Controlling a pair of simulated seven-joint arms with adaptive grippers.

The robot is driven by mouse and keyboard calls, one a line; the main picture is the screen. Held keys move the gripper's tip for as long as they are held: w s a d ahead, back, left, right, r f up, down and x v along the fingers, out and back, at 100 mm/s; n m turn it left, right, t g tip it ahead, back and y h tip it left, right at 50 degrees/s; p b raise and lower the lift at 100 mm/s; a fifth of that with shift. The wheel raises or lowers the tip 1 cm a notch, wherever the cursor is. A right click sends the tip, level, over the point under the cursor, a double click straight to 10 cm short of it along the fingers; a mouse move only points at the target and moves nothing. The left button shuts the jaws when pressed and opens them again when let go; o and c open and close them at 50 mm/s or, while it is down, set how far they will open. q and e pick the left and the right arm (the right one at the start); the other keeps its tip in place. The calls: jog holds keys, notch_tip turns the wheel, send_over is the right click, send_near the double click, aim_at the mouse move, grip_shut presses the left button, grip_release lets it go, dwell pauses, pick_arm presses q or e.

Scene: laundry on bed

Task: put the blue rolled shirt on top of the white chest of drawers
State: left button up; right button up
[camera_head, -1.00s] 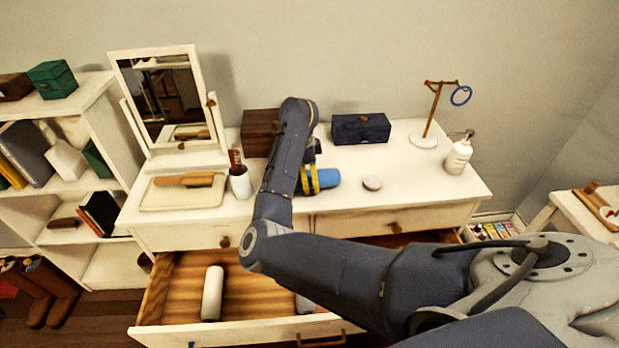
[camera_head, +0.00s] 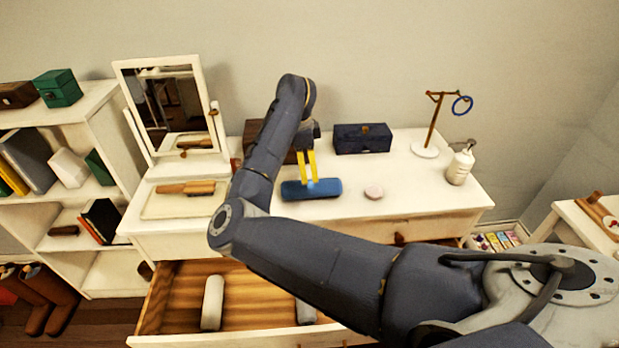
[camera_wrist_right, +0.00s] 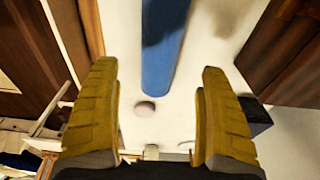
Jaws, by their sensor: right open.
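The blue rolled shirt (camera_head: 311,189) lies on the white top of the chest of drawers (camera_head: 400,190), in front of a dark blue box. In the right wrist view the blue roll (camera_wrist_right: 162,45) shows beyond and between the yellow fingers, apart from them. My right gripper (camera_head: 310,180) is open with its yellow fingers pointing down, just above and behind the roll as seen from the head. It also shows open and empty in the right wrist view (camera_wrist_right: 160,120). My left gripper is not in view.
A dark blue box (camera_head: 362,139), a pink round item (camera_head: 374,192), a white pump bottle (camera_head: 460,165) and a ring stand (camera_head: 426,149) share the top. A mirror (camera_head: 168,105) and tray (camera_head: 165,206) stand left. The open drawer (camera_head: 240,340) holds pale rolls (camera_head: 213,303).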

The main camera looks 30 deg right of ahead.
jog(key=shift+w+a+r, duration=0.1)
jog(key=shift+a+r, duration=0.1)
jog(key=shift+r, duration=1.65)
